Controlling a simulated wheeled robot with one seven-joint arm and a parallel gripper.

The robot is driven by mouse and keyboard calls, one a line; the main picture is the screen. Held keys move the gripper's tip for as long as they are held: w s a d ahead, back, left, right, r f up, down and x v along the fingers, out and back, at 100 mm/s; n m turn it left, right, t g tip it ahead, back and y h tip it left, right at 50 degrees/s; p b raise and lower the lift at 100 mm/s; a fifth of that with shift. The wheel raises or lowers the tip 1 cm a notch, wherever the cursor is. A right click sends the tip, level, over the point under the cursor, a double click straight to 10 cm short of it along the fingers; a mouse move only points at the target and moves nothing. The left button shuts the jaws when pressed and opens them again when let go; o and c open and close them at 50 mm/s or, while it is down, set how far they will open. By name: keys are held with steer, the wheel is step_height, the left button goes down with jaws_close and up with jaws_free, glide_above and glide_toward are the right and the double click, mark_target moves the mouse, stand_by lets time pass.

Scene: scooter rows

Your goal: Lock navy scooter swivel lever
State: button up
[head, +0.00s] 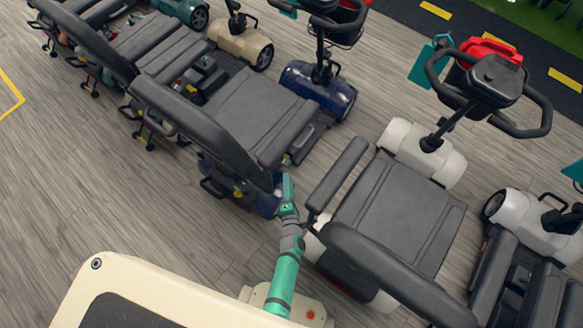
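The navy scooter (308,88) stands at the centre of the head view, with a dark blue front and a dark grey seat (255,107). Its navy rear body (262,204) shows below the backrest (200,125). My teal and grey arm reaches up from the bottom. My gripper (287,186) is at the rear right side of the navy scooter, beside the seat's lower edge. Its fingers are too small and partly hidden, so I cannot tell whether they are open or touching anything. I cannot make out the swivel lever; the seat or my gripper may hide it.
A white scooter (424,150) stands close on the right; its seat and armrest (337,172) border a narrow gap beside my arm. Another white scooter (540,226) is at far right. A beige scooter (240,42) stands upper left. Wood-look floor (90,190) is clear at left.

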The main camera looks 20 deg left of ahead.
mark_target(287, 167)
steer(key=x, duration=0.8)
steer(key=shift+w, duration=0.1)
